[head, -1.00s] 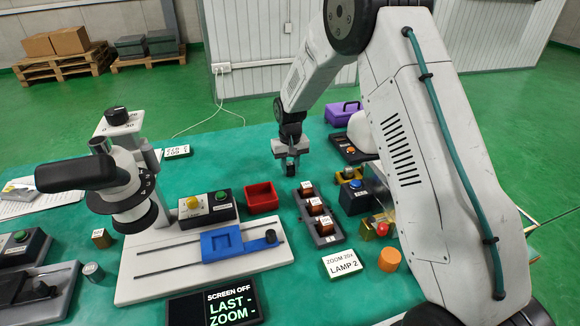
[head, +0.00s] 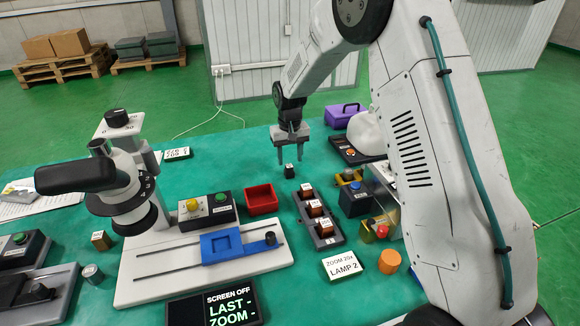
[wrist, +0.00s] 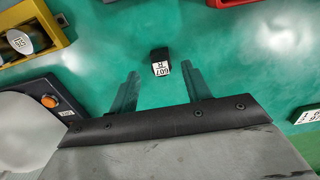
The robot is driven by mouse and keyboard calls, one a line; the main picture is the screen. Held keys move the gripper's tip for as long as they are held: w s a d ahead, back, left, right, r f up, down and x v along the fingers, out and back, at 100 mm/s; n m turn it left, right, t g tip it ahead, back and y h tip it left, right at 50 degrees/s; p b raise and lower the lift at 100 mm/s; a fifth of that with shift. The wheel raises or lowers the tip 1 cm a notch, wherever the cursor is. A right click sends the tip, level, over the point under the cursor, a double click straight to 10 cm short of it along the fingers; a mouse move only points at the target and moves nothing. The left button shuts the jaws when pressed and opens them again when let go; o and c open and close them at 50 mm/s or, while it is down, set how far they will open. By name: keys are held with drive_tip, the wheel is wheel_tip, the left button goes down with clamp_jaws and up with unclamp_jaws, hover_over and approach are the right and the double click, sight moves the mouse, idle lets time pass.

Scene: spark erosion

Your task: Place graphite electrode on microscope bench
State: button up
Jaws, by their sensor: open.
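The graphite electrode appears to be the small black block (head: 289,171) standing on the green mat, with a white label on one face. It also shows in the wrist view (wrist: 160,56), beyond and between my fingertips. My gripper (head: 291,166) is open, its two fingers pointing down and spread apart above the block, holding nothing. The microscope bench (head: 145,288) is a white base plate at the left with a microscope (head: 118,190) over it. It carries a rail with a blue square-recessed stage (head: 222,260).
A red tray (head: 262,199) lies between the bench and a dark rack (head: 330,240) of copper-coloured blocks. A purple box (head: 340,115), a yellow bin (head: 350,176) and an orange cylinder (head: 389,261) are at the right. The mat behind the red tray is mostly clear.

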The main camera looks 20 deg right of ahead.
sight(290, 167)
drive_tip(key=s+r, duration=0.4)
drive_tip(key=r, duration=0.4)
drive_tip(key=s+r, duration=0.4)
drive_tip(key=r, duration=0.4)
drive_tip(key=s+d+r, duration=0.2)
drive_tip(key=s+r, duration=0.5)
drive_tip(key=s, duration=0.4)
drive_tip(key=s+d+t, duration=0.1)
drive_tip(key=s, duration=2.4)
drive_tip(key=shift+s+f, duration=0.15)
drive_tip(key=shift+s, duration=0.1)
drive_tip(key=shift+d, duration=0.1)
